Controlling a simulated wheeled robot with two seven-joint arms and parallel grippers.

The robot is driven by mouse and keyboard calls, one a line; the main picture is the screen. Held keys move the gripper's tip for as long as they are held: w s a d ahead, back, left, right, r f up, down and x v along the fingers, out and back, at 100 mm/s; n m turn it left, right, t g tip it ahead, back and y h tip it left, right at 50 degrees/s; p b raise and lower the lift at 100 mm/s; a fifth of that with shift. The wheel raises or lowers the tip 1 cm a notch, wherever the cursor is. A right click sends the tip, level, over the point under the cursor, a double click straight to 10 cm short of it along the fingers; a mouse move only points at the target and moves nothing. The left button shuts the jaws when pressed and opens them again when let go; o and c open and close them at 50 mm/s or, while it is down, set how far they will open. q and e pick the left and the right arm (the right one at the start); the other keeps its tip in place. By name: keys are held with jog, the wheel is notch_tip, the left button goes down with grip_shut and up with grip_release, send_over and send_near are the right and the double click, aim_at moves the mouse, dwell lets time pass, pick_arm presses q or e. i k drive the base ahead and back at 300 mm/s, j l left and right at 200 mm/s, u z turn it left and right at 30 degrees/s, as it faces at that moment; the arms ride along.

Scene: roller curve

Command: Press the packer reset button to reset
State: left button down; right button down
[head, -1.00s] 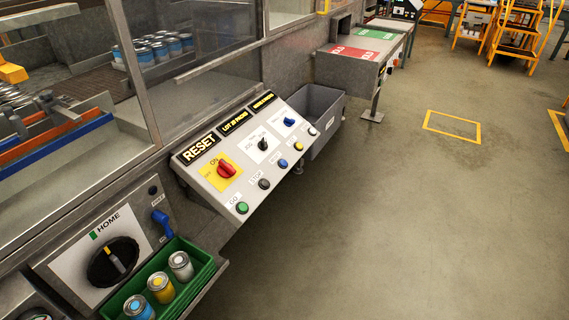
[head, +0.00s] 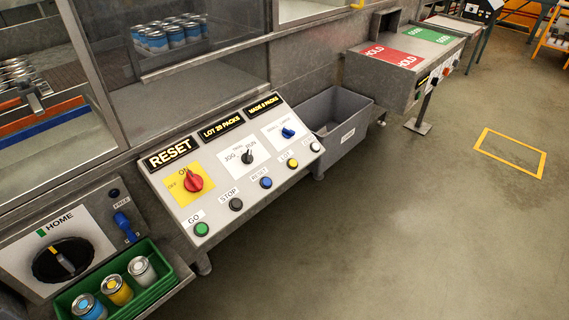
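The packer control panel (head: 215,202) is a sloped light-grey box in the middle of the head view. A black sign at its upper left reads RESET in yellow. The blue button (head: 266,183) sits in the lower row, under a small label that appears to read RESET. To its left are a black STOP button (head: 236,204) and a green GO button (head: 201,229). A yellow and a white button are to its right. A red rotary switch (head: 193,182) on a yellow plate points toward ON. Neither gripper is in view.
A HOME dial box (head: 84,239) and a green tray (head: 168,275) with cans stand at lower left. A grey bin (head: 345,144) sits right of the panel. Beyond it is a table with red HOLD and green areas (head: 385,56). The floor at right is clear.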

aim_at(266, 183)
jog(key=i+l+u, duration=0.1)
jog(key=l, duration=0.3)
jog(key=i+l+u, duration=0.1)
jog(key=l, duration=0.3)
jog(key=i+l+u, duration=0.1)
jog(key=i+l, duration=0.15)
jog(key=l, duration=0.2)
jog(key=i+l+u, duration=0.1)
jog(key=l, duration=0.3)
jog(key=i+l+u, duration=0.1)
jog(key=l, duration=0.35)
jog(key=l+u, duration=0.1)
jog(key=l, duration=0.35)
jog(key=i, duration=0.05)
